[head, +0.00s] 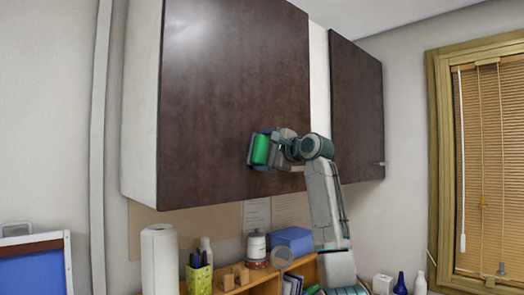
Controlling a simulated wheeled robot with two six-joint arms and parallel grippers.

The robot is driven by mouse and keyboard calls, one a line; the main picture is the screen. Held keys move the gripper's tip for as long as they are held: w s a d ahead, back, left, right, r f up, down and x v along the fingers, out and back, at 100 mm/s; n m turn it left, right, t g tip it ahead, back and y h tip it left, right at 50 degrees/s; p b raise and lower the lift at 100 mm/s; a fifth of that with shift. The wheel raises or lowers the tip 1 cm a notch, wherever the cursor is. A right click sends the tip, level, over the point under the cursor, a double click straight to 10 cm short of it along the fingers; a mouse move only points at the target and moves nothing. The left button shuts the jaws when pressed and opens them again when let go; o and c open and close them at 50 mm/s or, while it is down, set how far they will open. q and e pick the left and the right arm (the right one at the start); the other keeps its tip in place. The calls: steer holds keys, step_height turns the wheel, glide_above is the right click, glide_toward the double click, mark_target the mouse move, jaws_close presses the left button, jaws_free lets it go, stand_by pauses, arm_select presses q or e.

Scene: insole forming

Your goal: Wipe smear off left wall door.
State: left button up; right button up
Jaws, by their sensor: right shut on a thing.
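The left wall door (225,85) is a dark brown cabinet door high on the wall. My right gripper (264,150) is shut on a green block (260,150), likely a sponge, in front of the door's lower right part. I cannot tell whether the block touches the door. No clear smear shows on the door; a pale sheen (195,32) near its top left looks like glare. My arm and gripper hide part of the lower right edge. My left gripper is not in view.
A second dark door (356,105), with a small handle (377,163), is to the right. Below are a paper towel roll (159,260), a yellow pen cup (199,279), a white jar (256,246) and a blue box (292,240). A window with blinds (490,165) is far right.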

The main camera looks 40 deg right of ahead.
steer(key=shift+s, duration=0.1)
steer(key=shift+s+f+b, duration=0.2)
steer(key=shift+s+b, duration=0.35)
steer(key=shift+b, duration=0.15)
steer(key=shift+s, duration=0.4)
steer(key=shift+s+d+r+b, duration=0.1)
steer(key=shift+s+b, duration=0.45)
steer(key=shift+s, duration=0.4)
steer(key=shift+s+d+r+b, duration=0.1)
steer(key=shift+s+b, duration=0.45)
steer(key=shift+s, duration=0.35)
steer(key=s+b, duration=0.1)
steer(key=s, duration=0.2)
steer(key=shift+d+b, duration=0.1)
steer(key=shift+b, duration=0.2)
steer(key=shift+w+f, duration=0.1)
